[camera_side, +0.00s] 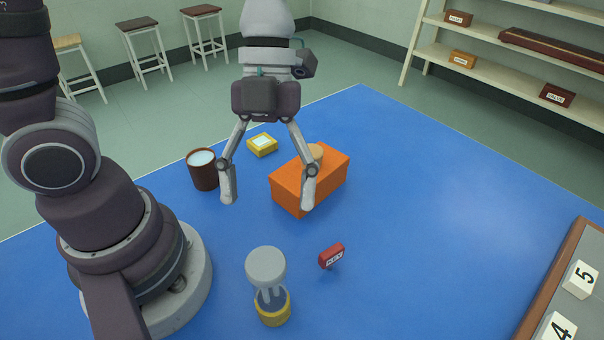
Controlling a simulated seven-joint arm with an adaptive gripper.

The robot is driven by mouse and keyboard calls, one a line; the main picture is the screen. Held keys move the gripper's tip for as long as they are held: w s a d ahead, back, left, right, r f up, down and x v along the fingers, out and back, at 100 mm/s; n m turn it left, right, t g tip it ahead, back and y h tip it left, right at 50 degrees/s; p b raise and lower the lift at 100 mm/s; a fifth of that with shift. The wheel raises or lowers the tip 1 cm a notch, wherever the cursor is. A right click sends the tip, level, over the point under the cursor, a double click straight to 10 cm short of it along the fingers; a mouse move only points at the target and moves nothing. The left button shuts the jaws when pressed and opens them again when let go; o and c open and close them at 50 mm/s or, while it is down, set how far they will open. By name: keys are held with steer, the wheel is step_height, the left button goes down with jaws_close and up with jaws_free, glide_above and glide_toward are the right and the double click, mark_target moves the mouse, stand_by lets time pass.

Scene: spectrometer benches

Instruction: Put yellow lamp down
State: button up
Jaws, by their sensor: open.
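The yellow lamp (272,309) appears to be the upright piece with a yellow base, a clear middle and a round grey top (266,264). It stands on the blue table at the front centre. My gripper (268,198) is open and empty, its fingers pointing down with a wide gap. It shows above and behind the lamp in the picture, apart from it. The right finger overlaps the orange box in this view; I cannot tell whether they touch.
An orange box (318,186) with a tan round piece on top is behind the lamp. A brown cup (203,172), a small yellow box (262,145) and a red labelled block (331,256) stand nearby. A tray with numbered blocks (580,279) is at right. The blue table (430,220) is clear right of centre.

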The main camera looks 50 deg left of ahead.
steer(key=w+a+r+n+t+y, duration=0.1)
steer(key=a+n+t, duration=0.3)
steer(key=n, duration=0.9)
steer(key=w+a+r+n+t+y, duration=0.1)
steer(key=a+n+t, duration=0.3)
steer(key=n, duration=1)
steer(key=a+r+y, duration=0.1)
steer(key=a, duration=0.2)
steer(key=shift+a+r+t, duration=0.15)
steer(key=shift+r+t, duration=0.2)
steer(key=shift+t, duration=0.05)
